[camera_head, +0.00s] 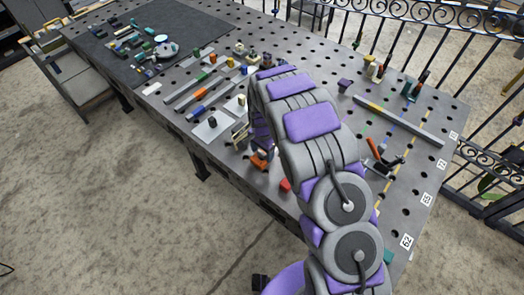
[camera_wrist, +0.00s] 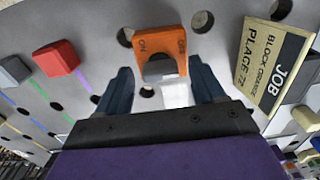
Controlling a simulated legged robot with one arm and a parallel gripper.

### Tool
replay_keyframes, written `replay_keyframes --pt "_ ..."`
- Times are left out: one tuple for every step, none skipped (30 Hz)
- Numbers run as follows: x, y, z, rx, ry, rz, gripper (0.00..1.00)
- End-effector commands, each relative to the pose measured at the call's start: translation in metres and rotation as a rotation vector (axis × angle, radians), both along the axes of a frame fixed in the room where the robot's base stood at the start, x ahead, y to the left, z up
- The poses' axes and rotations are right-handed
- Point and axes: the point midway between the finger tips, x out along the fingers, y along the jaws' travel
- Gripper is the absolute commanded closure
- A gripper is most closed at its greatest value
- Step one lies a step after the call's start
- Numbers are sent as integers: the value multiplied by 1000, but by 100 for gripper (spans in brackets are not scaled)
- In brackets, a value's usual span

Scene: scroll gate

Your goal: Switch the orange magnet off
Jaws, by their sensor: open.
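The orange magnet (camera_wrist: 160,46) sits on the perforated metal table in the wrist view, with a dark round knob (camera_wrist: 161,68) in its face and small markings near its upper corners. My gripper (camera_wrist: 160,86) is open, with one dark finger to the left and one to the right of the magnet's lower part. I cannot tell whether either finger touches it. A pale block (camera_wrist: 175,94) shows between the fingers just below the knob. In the head view the orange magnet (camera_head: 260,160) is small beside my arm, and my gripper there is mostly hidden behind the arm.
A red block (camera_wrist: 57,58) and a grey block (camera_wrist: 14,71) stand left of the magnet. Metal bars, clamps and tools crowd the table (camera_head: 235,170) in the head view. A black railing (camera_head: 440,50) runs behind.

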Motion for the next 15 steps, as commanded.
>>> replay_keyframes --pt "0 0 1 1 -1 0 32" --pt "0 0 3 0 -1 0 32" --pt "1 0 6 0 -1 0 32" --pt "1 0 9 0 -3 0 32" --pt "1 0 12 0 -3 0 32" --pt "1 0 18 0 -3 0 32" --pt "1 0 23 0 -3 0 32" --pt "1 0 29 0 -3 0 32" --pt "1 0 38 0 -2 0 32" --pt "1 1 45 0 -3 0 32" --pt "2 1 52 1 -5 0 32" --pt "2 1 62 1 -7 0 32" --pt "2 1 68 2 -7 0 32" --pt "2 1 75 1 -6 0 32" --pt "2 1 83 1 -3 0 32"
